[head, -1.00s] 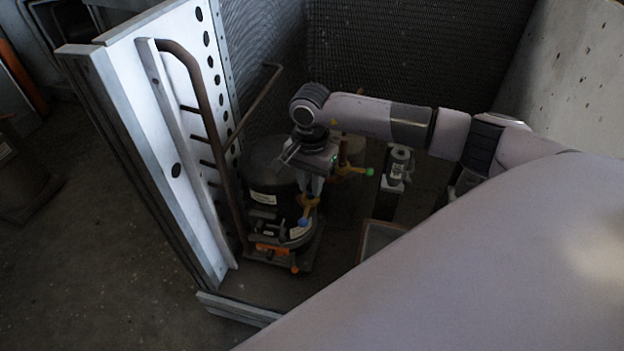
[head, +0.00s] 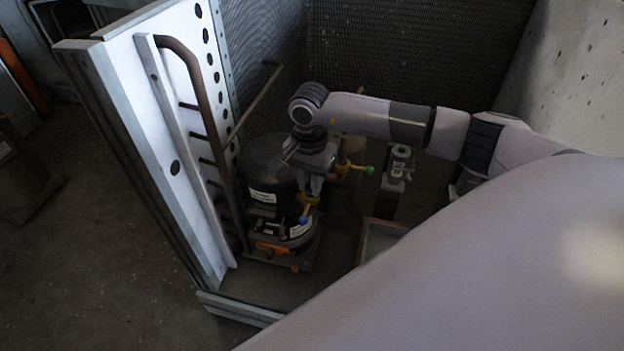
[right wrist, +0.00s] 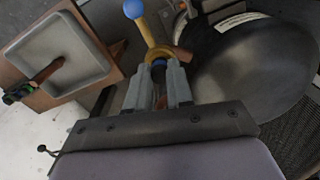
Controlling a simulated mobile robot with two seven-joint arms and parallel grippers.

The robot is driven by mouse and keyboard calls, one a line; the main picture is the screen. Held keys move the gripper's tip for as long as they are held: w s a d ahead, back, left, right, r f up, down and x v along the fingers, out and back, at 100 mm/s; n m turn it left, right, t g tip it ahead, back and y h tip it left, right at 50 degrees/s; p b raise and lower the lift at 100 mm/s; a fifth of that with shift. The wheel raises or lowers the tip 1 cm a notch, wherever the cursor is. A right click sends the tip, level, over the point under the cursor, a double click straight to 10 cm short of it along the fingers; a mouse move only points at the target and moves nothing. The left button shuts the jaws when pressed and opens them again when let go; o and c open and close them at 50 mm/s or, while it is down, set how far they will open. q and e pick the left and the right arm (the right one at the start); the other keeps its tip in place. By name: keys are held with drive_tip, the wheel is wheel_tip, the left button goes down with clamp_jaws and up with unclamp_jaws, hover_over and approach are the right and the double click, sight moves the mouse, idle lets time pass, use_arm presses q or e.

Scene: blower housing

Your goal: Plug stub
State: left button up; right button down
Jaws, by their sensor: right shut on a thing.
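My right gripper (head: 313,188) points down beside the black compressor (head: 268,163). In the right wrist view its fingers (right wrist: 159,82) are shut on a yellow plug with a blue-ball handle (right wrist: 158,50). The plug (head: 309,201) also shows in the head view, below the fingers. A short copper-coloured stub (right wrist: 182,55) shows just right of the plug's ring in the right wrist view. Whether plug and stub touch, I cannot tell. The compressor's dark dome (right wrist: 255,72) fills the right of that view. My left gripper is not in view.
A similar yellow part with a green tip (head: 369,170) stands right of the gripper. A grey fitting (head: 400,160) is farther right. A shallow framed tray (right wrist: 112,73) lies nearby. The white panel (head: 150,95) with a brown pipe (head: 207,110) bounds the left; mesh walls close the back.

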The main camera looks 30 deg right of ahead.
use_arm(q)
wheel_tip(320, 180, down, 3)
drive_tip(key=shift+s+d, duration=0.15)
use_arm(e)
drive_tip(key=shift+f, duration=0.35)
drive_tip(key=shift+c, duration=2.3)
unclamp_jaws()
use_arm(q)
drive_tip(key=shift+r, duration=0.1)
use_arm(e)
drive_tip(key=shift+r, duration=0.1)
drive_tip(key=shift+r+p, duration=0.6)
drive_tip(key=shift+r, duration=0.05)
drive_tip(key=shift+w+a+r+p, duration=0.1)
drive_tip(key=shift+w+r+p, duration=0.1)
drive_tip(key=shift+r+p, duration=1.9)
drive_tip(key=shift+r, duration=0.8)
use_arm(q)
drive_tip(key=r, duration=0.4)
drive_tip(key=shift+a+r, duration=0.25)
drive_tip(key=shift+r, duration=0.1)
